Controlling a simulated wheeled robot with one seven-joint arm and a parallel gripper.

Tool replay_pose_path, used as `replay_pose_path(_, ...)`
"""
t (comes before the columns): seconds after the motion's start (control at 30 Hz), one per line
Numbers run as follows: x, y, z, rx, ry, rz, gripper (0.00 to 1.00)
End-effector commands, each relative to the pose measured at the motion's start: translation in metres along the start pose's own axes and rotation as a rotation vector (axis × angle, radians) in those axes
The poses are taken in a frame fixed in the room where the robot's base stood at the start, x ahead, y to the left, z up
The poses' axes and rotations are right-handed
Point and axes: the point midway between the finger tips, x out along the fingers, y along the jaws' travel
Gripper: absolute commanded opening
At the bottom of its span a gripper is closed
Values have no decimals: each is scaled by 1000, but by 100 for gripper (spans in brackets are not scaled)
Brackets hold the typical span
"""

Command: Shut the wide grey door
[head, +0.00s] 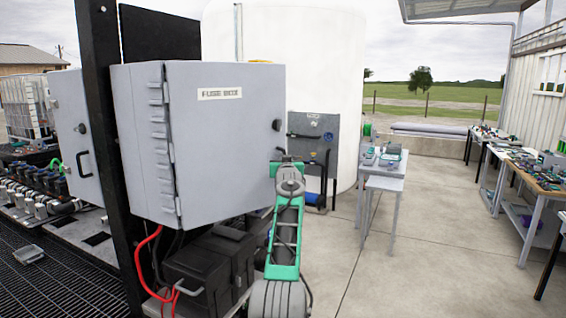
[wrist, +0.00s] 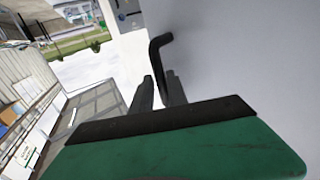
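The wide grey door (head: 228,135) is the front of the fuse box, with hinges down its left side and a white "FUSE BOX" label. Whether the door is flush or slightly ajar I cannot tell. My gripper (head: 287,158) is at the door's lower right edge; its fingers are too small to read there. In the wrist view, a black bent handle (wrist: 158,52) stands out from a grey surface (wrist: 240,60). My gripper's dark fingers (wrist: 160,92) are apart, just below the handle, with its lower end near the gap.
A second grey door (head: 72,130) with a black handle is at left, past a black post (head: 103,150). A black battery box (head: 210,270) and red cables lie below the fuse box. A small table (head: 384,178) stands right. Open concrete lies at right.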

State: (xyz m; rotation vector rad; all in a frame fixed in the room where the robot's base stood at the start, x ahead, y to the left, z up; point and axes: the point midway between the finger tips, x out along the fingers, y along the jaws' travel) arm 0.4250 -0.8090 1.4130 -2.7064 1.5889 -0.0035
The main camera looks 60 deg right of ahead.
Motion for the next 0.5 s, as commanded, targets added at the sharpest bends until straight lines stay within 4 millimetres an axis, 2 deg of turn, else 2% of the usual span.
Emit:
replay_pose_path(0.2,0,-3,0,-1,0,-3,34)
replay_pose_path(0.5,-2,-6,3,-1,-1,-6,34)
